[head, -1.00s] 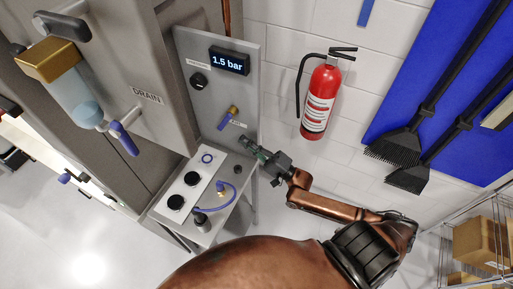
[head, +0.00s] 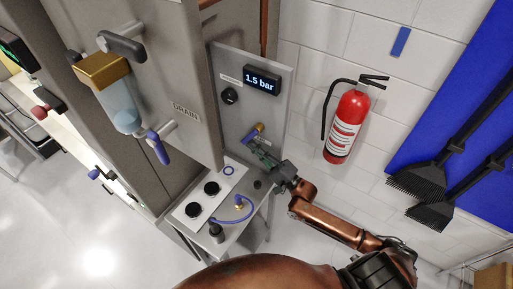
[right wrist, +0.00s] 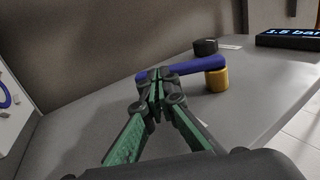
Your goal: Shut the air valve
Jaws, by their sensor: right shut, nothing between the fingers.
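The air valve has a brass body (head: 260,127) and a blue lever (head: 248,138) and sits on the grey panel below the pressure display. The right wrist view shows the blue lever (right wrist: 197,67) running left from the brass body (right wrist: 216,80). My right gripper (head: 255,149) is shut and empty at the lever. In the right wrist view its closed fingertips (right wrist: 156,76) overlap the lever's free end and hide part of it; I cannot tell whether they touch. My left gripper is not in view.
The display (head: 262,80) reads 1.5 bar above a black knob (head: 229,95). A drain valve with a blue handle (head: 159,148) hangs at left. A fire extinguisher (head: 346,127) hangs on the right wall.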

